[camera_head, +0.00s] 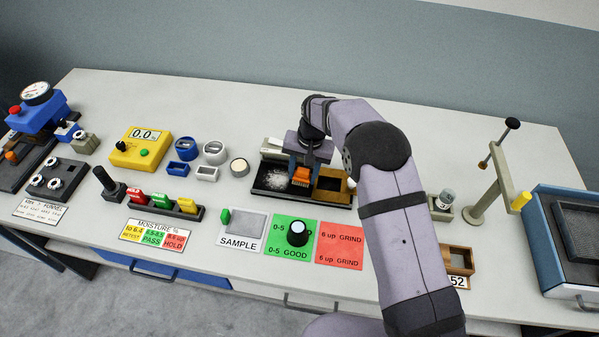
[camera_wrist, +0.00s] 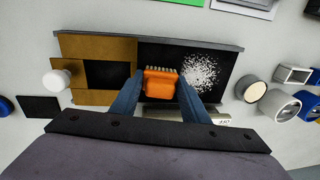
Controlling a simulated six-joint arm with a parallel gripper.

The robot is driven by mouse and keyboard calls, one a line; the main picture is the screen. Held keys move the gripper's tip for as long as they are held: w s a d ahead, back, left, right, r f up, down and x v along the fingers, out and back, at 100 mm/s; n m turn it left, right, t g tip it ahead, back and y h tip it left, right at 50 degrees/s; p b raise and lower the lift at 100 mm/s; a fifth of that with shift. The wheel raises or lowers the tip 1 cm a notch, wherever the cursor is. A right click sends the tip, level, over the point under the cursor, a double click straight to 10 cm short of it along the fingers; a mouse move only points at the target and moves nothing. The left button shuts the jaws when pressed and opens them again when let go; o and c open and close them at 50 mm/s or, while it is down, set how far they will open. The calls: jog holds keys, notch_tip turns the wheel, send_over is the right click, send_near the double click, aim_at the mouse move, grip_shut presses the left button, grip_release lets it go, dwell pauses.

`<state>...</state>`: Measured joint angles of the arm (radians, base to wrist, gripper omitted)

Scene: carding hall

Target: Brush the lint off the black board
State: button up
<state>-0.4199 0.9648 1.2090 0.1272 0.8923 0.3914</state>
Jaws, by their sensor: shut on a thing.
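An orange brush (camera_wrist: 160,88) with pale bristles is held between the two blue fingers of my gripper (camera_wrist: 160,78). The brush also shows in the head view (camera_head: 301,176). The black board (camera_wrist: 153,53) lies under the brush, inside a long shallow tray. White lint (camera_wrist: 202,74) is spread in a speckled patch on the board, to the right of the brush in the wrist view. In the head view the lint (camera_head: 274,179) is to the left of the brush. I cannot tell whether the bristles touch the board.
A brown section (camera_wrist: 85,48) with a dark square opening adjoins the board. A round pale-topped container (camera_head: 239,166), blue and white rings and a yellow meter (camera_head: 140,147) stand to the left. Sample, green and red cards (camera_head: 341,246) lie in front. A stand (camera_head: 488,190) rises at right.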

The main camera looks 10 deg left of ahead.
jog(key=shift+s+d+f+n+h, duration=0.15)
jog(key=shift+s+d+f+h, duration=0.1)
jog(key=shift+d+f+h, duration=0.25)
jog(key=shift+s+d+f+n+h, duration=0.15)
jog(key=shift+s+d+f+h, duration=0.1)
jog(key=shift+d, duration=0.4)
jog(key=shift+a, duration=0.15)
jog(key=shift+o, duration=0.2)
jog(key=shift+a+r, duration=0.15)
jog(key=shift+a, duration=0.9)
jog(key=shift+s+a+r, duration=0.15)
jog(key=shift+a, duration=0.15)
jog(key=shift+a+r, duration=0.15)
jog(key=shift+a, duration=1.9)
jog(key=shift+w+r, duration=0.15)
jog(key=shift+w, duration=0.05)
jog(key=shift+r, duration=0.45)
jog(key=shift+r+p, duration=1.8)
jog(key=shift+r, duration=0.8)
